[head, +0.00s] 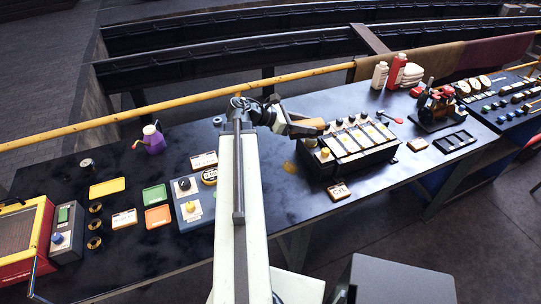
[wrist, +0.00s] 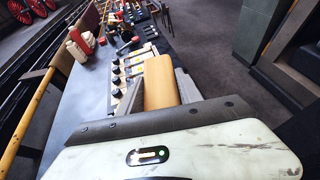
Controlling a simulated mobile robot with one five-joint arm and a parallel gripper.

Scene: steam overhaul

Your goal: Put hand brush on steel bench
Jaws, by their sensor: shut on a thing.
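My gripper (head: 300,127) is shut on a tan wooden-looking piece (head: 313,123), which I take to be the hand brush. In the wrist view the tan piece (wrist: 160,82) lies between the jaws; no bristles show. It is above the bench, beside the left end of the valve box; the exact height cannot be told. The long dark bench (head: 120,262) runs across the head view, and its bare top (wrist: 84,98) shows at the left of the wrist view. I take this to be the steel bench.
A box with several levers (head: 350,140) stands right of my gripper. White and red bottles (head: 397,70) and a small engine model (head: 436,104) stand farther right. A purple can (head: 153,140) and coloured trays (head: 107,187) are at left. A yellow rail (head: 120,118) runs behind.

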